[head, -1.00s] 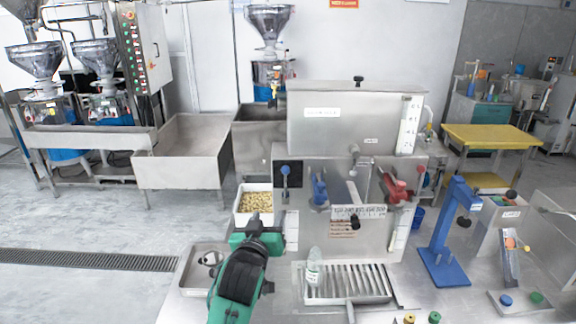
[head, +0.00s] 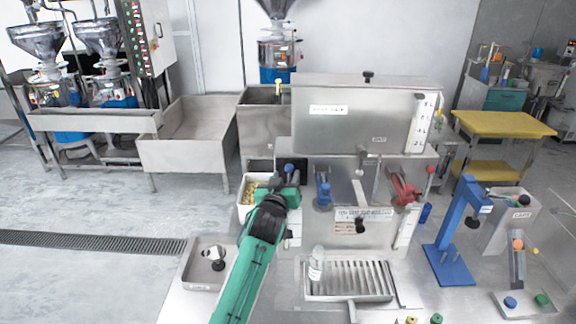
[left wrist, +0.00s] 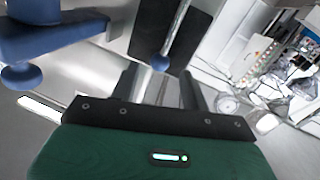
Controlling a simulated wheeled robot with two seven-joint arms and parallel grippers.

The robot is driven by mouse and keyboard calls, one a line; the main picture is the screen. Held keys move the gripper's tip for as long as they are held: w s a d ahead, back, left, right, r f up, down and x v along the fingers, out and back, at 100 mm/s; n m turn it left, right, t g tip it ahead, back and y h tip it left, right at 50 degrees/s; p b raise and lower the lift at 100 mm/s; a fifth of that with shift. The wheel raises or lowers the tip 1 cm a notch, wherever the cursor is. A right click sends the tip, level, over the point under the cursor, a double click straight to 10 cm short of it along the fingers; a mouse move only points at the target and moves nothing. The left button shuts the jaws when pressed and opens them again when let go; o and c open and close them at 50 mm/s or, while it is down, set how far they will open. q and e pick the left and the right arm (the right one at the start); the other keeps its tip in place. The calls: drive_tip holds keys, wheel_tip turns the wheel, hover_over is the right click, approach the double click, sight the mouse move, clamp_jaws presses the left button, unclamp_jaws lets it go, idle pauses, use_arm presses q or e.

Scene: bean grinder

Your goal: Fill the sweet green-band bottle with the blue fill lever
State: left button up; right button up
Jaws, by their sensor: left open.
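A clear bottle with a pale greenish label (head: 316,262) stands upright at the left edge of the slatted drip tray (head: 348,298); its band colour is too small to read. A thick blue lever (head: 323,188) is on the steel machine's front, and it shows large at upper left in the left wrist view (left wrist: 45,35). Left of it is a thin rod lever with a blue ball knob (left wrist: 160,62) on a black plate. My left gripper (head: 287,178) is open at that plate. In the left wrist view its fingers (left wrist: 158,80) flank the ball knob. My right gripper is out of view.
A red lever (head: 404,188) is on the machine's right. A white bin of beans (head: 250,190) stands behind my left arm. A blue press stand (head: 455,235) is right of the drip tray. A small steel tray (head: 206,262) lies left. Small caps (head: 436,319) lie at the front.

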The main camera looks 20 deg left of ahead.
sight(288, 171)
use_arm(q)
drive_tip(key=shift+w+a+p, duration=0.15)
drive_tip(key=shift+w+p, duration=0.45)
drive_tip(key=shift+w, duration=1.25)
clamp_jaws()
